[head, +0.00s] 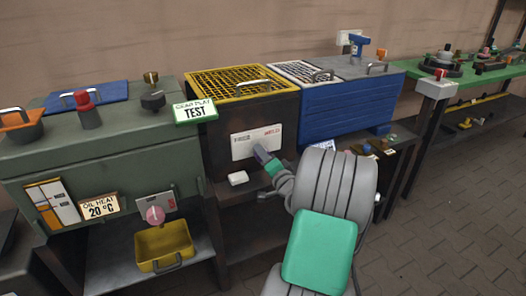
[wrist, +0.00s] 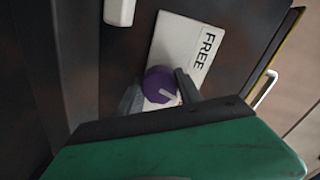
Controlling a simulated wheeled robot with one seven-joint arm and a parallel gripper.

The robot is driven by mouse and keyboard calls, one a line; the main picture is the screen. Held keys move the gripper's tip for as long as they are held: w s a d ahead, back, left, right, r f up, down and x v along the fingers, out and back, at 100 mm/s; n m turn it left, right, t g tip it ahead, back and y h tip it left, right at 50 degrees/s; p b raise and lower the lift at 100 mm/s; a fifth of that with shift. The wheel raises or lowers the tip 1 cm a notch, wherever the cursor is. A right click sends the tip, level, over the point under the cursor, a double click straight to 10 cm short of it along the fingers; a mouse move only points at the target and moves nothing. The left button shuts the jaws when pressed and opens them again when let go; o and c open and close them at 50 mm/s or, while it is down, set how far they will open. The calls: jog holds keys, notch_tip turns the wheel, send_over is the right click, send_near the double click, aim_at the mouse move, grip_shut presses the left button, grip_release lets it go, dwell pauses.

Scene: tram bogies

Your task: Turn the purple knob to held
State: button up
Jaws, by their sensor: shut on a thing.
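The purple knob (wrist: 157,80) sits on a white label plate (wrist: 178,45) in the wrist view. FREE is printed on the plate's upper end there; the other end is hidden by my gripper. The knob's pale pointer line slants to the lower right, away from FREE. My gripper (wrist: 159,90) is shut on the knob, one finger on each side. In the head view, my gripper (head: 266,160) reaches the plate (head: 256,143) on the dark cabinet's front and hides the knob. Red lettering shows at the plate's right end, too small to read surely.
A white block (head: 238,178) projects below the plate. A yellow grate (head: 240,82) tops the cabinet. A blue crate (head: 345,108) stands to its right, a green machine (head: 100,135) with a pink knob (head: 155,215) to its left. Paved floor at right is clear.

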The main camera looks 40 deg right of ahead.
jog(key=shift+m+p, duration=1.45)
jog(key=shift+m, duration=0.75)
jog(key=o, duration=1.4)
jog(key=shift+c, duration=0.2)
jog(key=v, duration=0.7)
jog(key=shift+s, duration=0.4)
jog(key=shift+a+r+p, duration=0.1)
jog(key=shift+a+p, duration=0.1)
jog(key=shift+p, duration=0.1)
